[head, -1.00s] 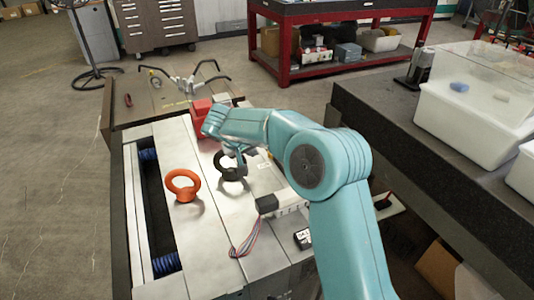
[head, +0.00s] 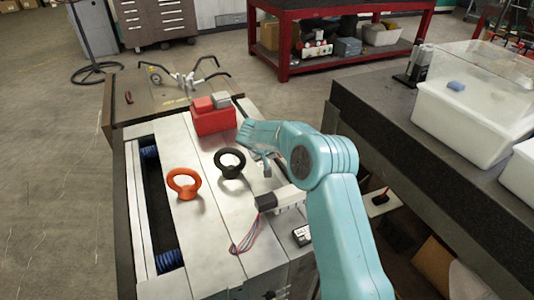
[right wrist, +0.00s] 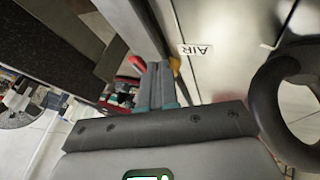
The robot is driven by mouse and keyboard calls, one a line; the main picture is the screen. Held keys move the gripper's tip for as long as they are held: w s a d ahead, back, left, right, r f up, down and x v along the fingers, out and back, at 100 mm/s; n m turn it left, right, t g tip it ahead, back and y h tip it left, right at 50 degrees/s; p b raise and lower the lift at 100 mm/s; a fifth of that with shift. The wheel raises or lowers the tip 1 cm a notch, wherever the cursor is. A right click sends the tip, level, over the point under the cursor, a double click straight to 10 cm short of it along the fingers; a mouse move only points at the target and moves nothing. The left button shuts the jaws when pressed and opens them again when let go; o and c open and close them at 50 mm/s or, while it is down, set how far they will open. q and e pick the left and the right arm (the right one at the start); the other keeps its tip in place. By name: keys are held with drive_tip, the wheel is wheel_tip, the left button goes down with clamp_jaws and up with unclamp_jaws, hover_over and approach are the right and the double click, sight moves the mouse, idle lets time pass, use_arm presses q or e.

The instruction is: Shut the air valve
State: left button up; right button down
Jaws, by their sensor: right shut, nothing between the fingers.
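My right gripper (head: 266,168) is shut and empty over the right side of the mould base (head: 195,140), just right of the black lifting ring. In the right wrist view its closed grey fingers (right wrist: 156,84) point toward a white label reading AIR (right wrist: 195,50). A small yellow part (right wrist: 175,66) shows close beside the fingertips; I cannot tell whether they touch or whether it belongs to the air valve. The valve's body is not clear in either view, and my arm hides part of that side in the head view. My left gripper is out of view.
The black ring (head: 230,163) and an orange ring (head: 184,184) stand on the mould base. A red box (head: 213,118) sits behind them. A grey connector block with wires (head: 268,201) is at the right edge. A dark bench with a white bin (head: 455,118) stands right.

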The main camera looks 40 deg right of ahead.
drive_tip(key=shift+s, duration=0.1)
drive_tip(key=shift+d+f+n+b, duration=0.1)
drive_tip(key=shift+d+n+b, duration=0.1)
drive_tip(key=shift+n+b, duration=0.15)
drive_tip(key=shift+s+t, duration=0.15)
drive_tip(key=shift+t, duration=0.15)
